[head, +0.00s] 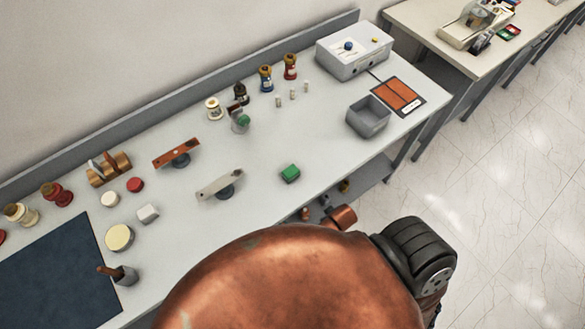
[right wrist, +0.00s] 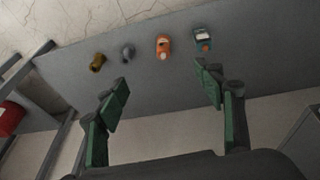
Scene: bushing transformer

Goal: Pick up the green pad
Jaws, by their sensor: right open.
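My left gripper is not in view.
On the shelf lie a brass part (right wrist: 97,62), a grey part (right wrist: 127,53), an orange part (right wrist: 163,46) and a teal-and-white part (right wrist: 203,40). A grey bin (head: 368,116) and metal bars (head: 220,184) stand on the bench. Clear benchtop surrounds the pad.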

